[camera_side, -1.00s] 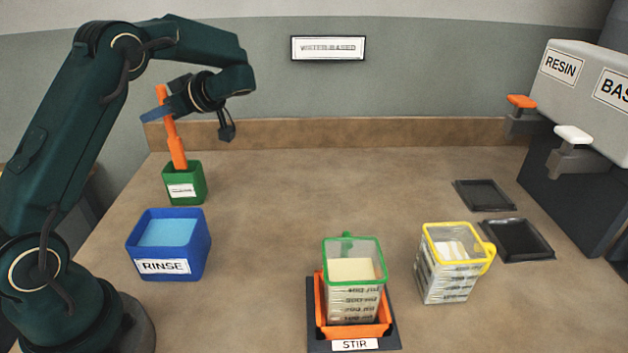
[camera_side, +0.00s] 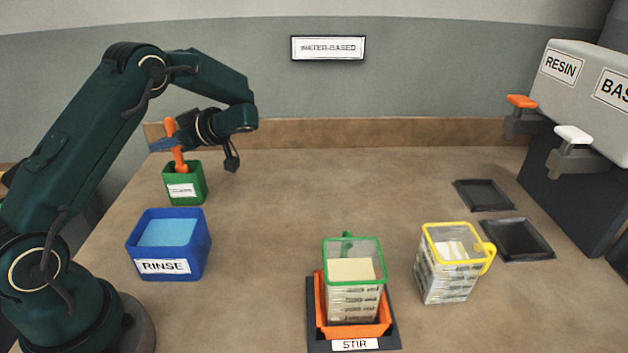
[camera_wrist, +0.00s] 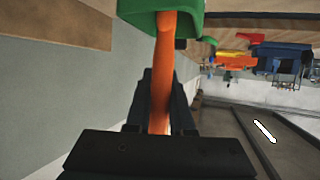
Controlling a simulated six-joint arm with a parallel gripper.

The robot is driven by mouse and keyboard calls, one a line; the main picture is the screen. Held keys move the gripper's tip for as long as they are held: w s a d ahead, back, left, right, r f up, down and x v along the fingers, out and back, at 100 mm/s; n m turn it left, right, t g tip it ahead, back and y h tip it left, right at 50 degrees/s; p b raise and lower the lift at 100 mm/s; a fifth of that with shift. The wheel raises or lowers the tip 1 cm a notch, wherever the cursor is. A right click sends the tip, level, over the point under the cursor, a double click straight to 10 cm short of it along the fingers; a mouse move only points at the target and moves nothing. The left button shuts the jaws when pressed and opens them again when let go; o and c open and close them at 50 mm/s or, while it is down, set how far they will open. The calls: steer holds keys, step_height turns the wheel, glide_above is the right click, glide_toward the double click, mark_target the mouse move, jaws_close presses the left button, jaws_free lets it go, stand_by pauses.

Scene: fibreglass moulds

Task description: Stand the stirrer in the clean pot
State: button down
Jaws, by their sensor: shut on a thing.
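The orange stirrer (camera_side: 171,128) is upright, its lower part inside the green clean pot (camera_side: 197,190) at the back left. My gripper (camera_side: 168,144) is shut on the stirrer's upper part, just above the pot. In the wrist view my gripper (camera_wrist: 158,105) closes around the orange stirrer (camera_wrist: 168,60), which runs into the green pot (camera_wrist: 190,25). The stirrer's lower end is hidden by the pot wall, so I cannot tell whether it touches the bottom.
A blue rinse tub (camera_side: 204,245) stands in front of the pot. A green-rimmed container (camera_side: 352,300) sits in the orange stir holder (camera_side: 320,320). A yellow-rimmed container (camera_side: 440,280) and two black trays (camera_side: 484,195) are to the right, beside the resin dispenser (camera_side: 590,100). The middle table is clear.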

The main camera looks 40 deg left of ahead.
steer(key=c, duration=0.7)
jaws_free()
steer(key=v, duration=0.5)
steer(key=shift+d, duration=0.1)
